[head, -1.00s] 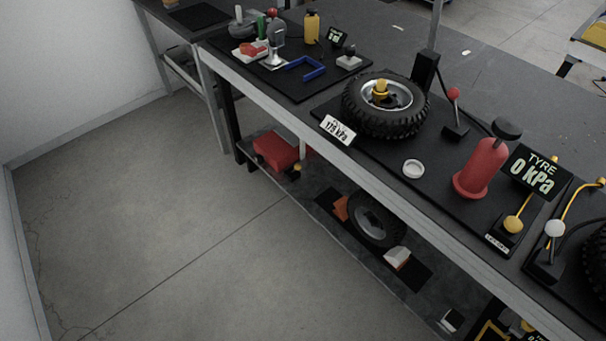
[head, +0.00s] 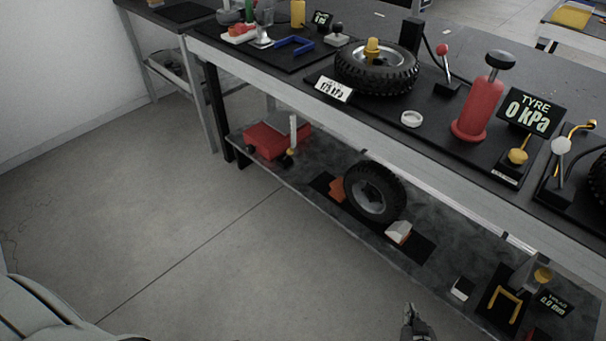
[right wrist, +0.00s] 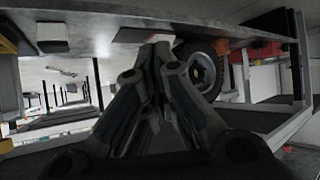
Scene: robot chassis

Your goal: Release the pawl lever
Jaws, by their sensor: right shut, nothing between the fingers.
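I cannot tell for sure which part is the pawl lever. On the lower shelf (head: 330,225), a red block (head: 277,140) has a thin white upright bar (head: 293,133) and small dark and yellow parts beside it. At the right end of that shelf, a yellow fork-shaped frame (head: 506,299) stands by a small display (head: 554,301). My right gripper (head: 410,311) shows at the bottom edge of the head view, apart from the shelf. In the right wrist view its fingers (right wrist: 158,48) are together and hold nothing. My left gripper is not in view.
A small tyre (head: 375,192) and a white-topped block (head: 399,232) stand on the lower shelf. The bench top above carries a larger tyre (head: 377,72), a red pump (head: 478,105) and a pressure display (head: 531,112). The floor (head: 170,225) in front is clear.

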